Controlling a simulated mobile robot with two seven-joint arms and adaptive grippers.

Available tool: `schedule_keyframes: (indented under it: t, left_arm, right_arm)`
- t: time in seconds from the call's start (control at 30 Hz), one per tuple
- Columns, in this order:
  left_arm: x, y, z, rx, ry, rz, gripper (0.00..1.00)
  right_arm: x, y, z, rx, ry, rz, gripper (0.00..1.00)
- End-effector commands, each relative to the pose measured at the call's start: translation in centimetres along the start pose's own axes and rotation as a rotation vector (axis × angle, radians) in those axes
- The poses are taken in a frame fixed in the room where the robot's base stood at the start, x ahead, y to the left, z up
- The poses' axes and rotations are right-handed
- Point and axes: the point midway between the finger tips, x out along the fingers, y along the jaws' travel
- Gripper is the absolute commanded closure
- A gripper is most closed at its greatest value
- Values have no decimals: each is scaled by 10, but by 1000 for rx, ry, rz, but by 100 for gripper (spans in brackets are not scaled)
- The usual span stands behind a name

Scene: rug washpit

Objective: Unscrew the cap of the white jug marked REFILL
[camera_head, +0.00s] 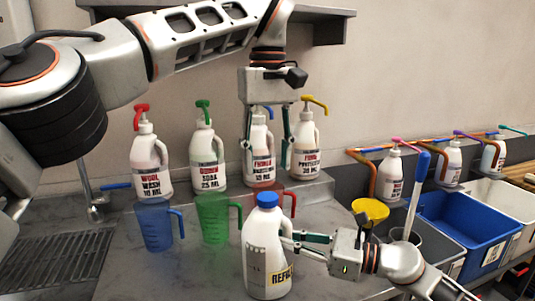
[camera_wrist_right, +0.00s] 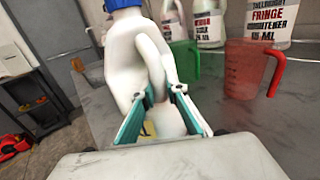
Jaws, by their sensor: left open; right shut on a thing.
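The white jug marked REFILL (camera_head: 262,255) stands upright at the front of the grey counter, its blue cap (camera_head: 267,199) on its neck. My right gripper (camera_head: 298,241) comes from the right and is shut on the jug's side. In the right wrist view its fingers (camera_wrist_right: 160,96) sit either side of the jug's handle (camera_wrist_right: 151,60), and the blue cap (camera_wrist_right: 121,5) is cut off by the top edge. My left gripper (camera_head: 266,146) points down, open and empty, above the cap and apart from it, in front of a pump bottle.
Several pump bottles (camera_head: 151,163) stand on a raised ledge behind. Blue (camera_head: 155,228), green (camera_head: 213,220) and red (camera_head: 262,189) measuring jugs stand before them; the red one is close behind the cap. A yellow funnel (camera_head: 371,211) and blue bin (camera_head: 465,225) are right.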

Motion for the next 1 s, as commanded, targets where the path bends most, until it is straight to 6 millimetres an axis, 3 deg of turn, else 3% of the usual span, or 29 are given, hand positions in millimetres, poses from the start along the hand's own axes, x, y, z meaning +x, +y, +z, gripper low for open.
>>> schedule_keyframes:
  t: [0.5, 0.93, 1.0]
  left_arm:
    - [66, 0, 0, -2, -3, 1, 56]
    - [74, 0, 0, -4, 0, 1, 56]
    - [74, 0, 0, -4, 0, 1, 74]
  right_arm:
    - [0, 0, 0, 0, 0, 0, 100]
    - [0, 0, 0, 0, 0, 0, 100]
    - [0, 0, 0, 0, 0, 0, 100]
